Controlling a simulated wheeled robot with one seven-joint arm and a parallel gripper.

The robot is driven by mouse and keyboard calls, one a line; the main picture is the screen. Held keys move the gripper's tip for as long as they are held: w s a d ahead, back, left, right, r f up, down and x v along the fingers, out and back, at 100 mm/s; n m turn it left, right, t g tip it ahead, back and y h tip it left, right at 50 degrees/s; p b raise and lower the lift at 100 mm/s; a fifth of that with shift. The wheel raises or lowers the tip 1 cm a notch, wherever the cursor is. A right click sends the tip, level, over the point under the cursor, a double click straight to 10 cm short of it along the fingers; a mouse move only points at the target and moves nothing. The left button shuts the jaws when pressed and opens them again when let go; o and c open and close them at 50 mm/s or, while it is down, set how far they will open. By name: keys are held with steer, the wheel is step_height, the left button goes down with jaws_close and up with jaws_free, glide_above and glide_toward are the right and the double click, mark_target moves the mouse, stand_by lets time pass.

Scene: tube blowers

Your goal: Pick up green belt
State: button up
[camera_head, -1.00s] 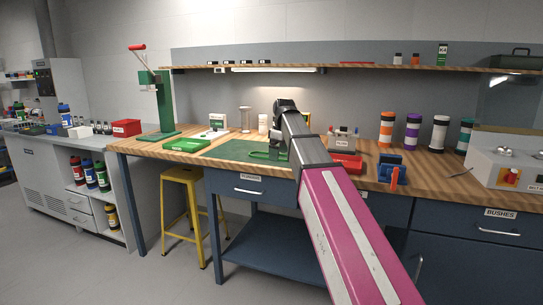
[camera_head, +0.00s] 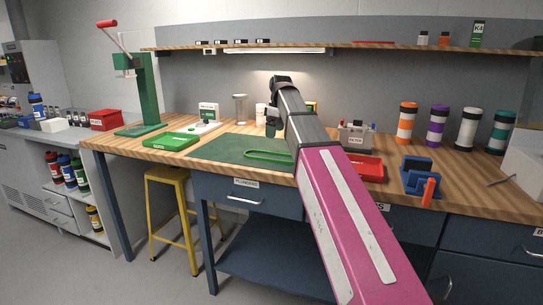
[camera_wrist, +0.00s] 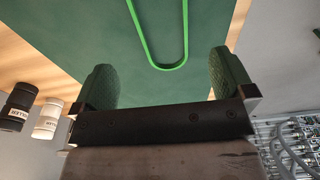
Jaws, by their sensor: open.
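The green belt is a thin bright-green elongated loop (camera_head: 268,156) lying on the dark green mat (camera_head: 225,147) on the wooden bench. In the wrist view, the rounded end of the belt (camera_wrist: 168,66) shows between and beyond my two fingers. My gripper (camera_wrist: 165,85) is open and empty, with its green padded fingers wide apart on either side of the belt's end. It does not touch the belt as far as I can see. In the head view, my magenta and grey arm hides the fingertips and may cover the belt's right end.
A green tray (camera_head: 172,141) and a green lever press (camera_head: 148,95) stand left on the bench. A red tray (camera_head: 366,168) and a blue holder (camera_head: 423,178) lie right of my arm. Striped bottles (camera_head: 437,126) stand at the back right. A yellow stool (camera_head: 168,176) is below.

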mark_target(272, 158)
steer(key=f, duration=0.6)
steer(key=a+f, duration=0.1)
steer(key=f, duration=0.3)
steer(key=shift+w+f, duration=0.1)
steer(key=shift+w, duration=0.05)
steer(key=c, duration=0.8)
